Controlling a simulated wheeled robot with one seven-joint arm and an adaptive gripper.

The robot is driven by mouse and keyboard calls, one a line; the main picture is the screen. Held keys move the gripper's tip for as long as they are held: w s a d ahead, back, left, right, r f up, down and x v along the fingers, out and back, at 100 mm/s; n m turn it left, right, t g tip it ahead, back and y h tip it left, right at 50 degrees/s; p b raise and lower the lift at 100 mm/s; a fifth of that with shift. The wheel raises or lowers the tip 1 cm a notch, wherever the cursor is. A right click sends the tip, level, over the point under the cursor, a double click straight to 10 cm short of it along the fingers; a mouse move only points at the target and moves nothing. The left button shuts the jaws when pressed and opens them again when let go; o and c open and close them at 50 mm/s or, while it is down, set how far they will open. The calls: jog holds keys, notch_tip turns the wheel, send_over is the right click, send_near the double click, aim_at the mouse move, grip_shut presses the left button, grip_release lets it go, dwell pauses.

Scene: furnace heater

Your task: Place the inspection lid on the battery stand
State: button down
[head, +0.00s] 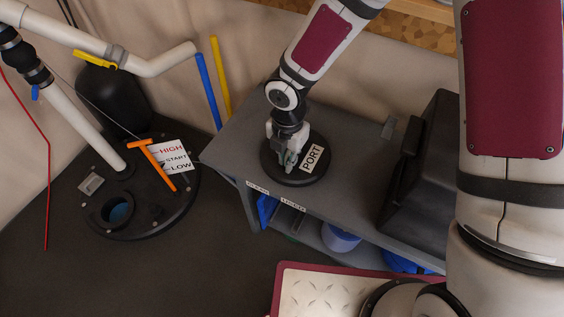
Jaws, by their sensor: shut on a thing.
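The inspection lid (290,178) is a round black disc with a white label reading PORT. It appears flat, over the near-left part of the grey top of the battery stand (345,202). I cannot tell whether it rests on the top or is held just above it. My gripper (288,161) points down over the lid's middle and is shut on it, at what seems to be a small grip there. The fingers hide that grip.
A black case (423,180) stands on the right of the stand top. The shelf below holds blue items and a bucket (340,238). White pipes (88,125) rise there.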

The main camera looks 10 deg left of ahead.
jog(key=shift+f, duration=0.15)
jog(key=c, duration=1.6)
grip_release()
jog(key=shift+c, duration=0.2)
notch_tip(320, 180, up, 12)
jog(key=p, duration=0.5)
jog(key=shift+s, duration=0.1)
